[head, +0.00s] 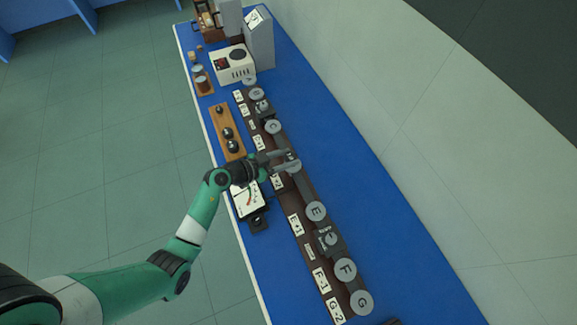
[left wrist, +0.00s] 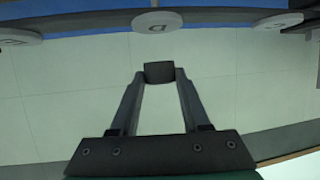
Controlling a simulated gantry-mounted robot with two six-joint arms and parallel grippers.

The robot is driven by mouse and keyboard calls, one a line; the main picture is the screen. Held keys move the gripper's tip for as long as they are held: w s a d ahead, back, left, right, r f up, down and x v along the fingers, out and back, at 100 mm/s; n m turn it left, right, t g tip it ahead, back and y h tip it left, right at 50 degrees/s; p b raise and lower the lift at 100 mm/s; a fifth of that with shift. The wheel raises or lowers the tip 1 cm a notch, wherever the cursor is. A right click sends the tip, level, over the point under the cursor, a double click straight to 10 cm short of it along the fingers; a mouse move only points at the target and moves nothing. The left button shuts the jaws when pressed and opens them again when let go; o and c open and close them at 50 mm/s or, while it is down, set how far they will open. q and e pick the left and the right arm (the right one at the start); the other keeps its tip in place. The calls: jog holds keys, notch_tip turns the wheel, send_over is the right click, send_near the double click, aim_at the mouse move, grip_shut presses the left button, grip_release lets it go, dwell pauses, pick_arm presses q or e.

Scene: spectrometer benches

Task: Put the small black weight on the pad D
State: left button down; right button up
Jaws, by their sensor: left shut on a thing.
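My left gripper (head: 285,160) is over the dark rail of lettered pads. In the left wrist view, the fingers of my left gripper (left wrist: 160,78) are closed on a small black weight (left wrist: 160,71), held at the fingertips. Pad D, a grey round disc (head: 294,167), lies at the fingertips in the head view, partly covered by them. In the left wrist view pad D (left wrist: 157,21) appears straight beyond the weight, with a visible gap in the picture. The weight's height above the pad is hard to tell. My right gripper is not in view.
Pad C (head: 273,127) and pad E (head: 315,211) flank pad D on the same rail. A wooden tray (head: 222,118) with several dark weights and a white dial meter (head: 245,200) stand to the left. The blue bench (head: 350,180) is clear on the right.

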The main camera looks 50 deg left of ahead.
pick_arm(q)
jog(key=f+b, duration=0.1)
jog(key=f, duration=0.1)
jog(key=w+f+b, duration=0.1)
jog(key=b, duration=0.1)
jog(key=shift+f, duration=0.35)
jog(key=shift+f+b, duration=0.3)
jog(key=shift+r, duration=0.2)
jog(key=shift+f, duration=0.15)
jog(key=shift+c, duration=1.9)
grip_release()
jog(key=p+v, duration=0.5)
jog(key=v, duration=0.7)
